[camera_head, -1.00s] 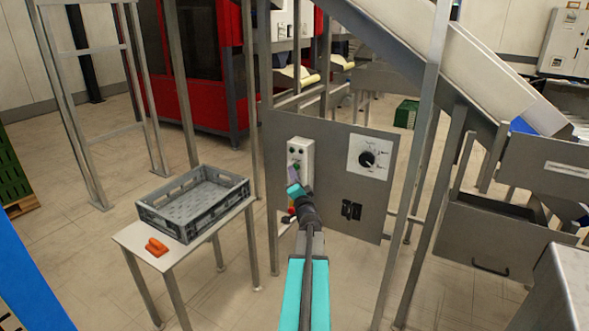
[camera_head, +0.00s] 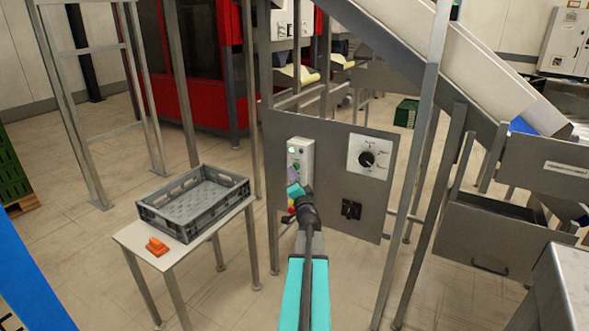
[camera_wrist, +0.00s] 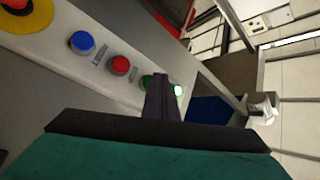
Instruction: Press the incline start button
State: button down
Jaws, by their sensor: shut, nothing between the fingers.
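A pale control box (camera_head: 307,150) is mounted on a grey panel under the incline. In the wrist view its face (camera_wrist: 133,92) carries a blue button (camera_wrist: 82,42), a red button (camera_wrist: 119,65) and a green button (camera_wrist: 146,81). A bright green-white light (camera_wrist: 179,90) glows beside the green button. My gripper (camera_wrist: 162,84) is shut and empty, its tip over the green button and hiding part of it. The picture does not settle whether it touches. In the head view my gripper (camera_head: 292,181) is at the lower part of the box. The label "incline start" is not readable.
A yellow and red button (camera_wrist: 22,10) is at the wrist view's top left corner. A rotary dial (camera_head: 367,158) is right of the box. A grey crate (camera_head: 163,226) and an orange object (camera_head: 157,247) rest on a small table at left. A steel post (camera_head: 413,170) stands at right.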

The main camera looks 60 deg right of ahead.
jog(key=shift+a, duration=0.6)
jog(key=a, duration=0.5)
jog(key=shift+b, duration=0.35)
dwell(1.0)
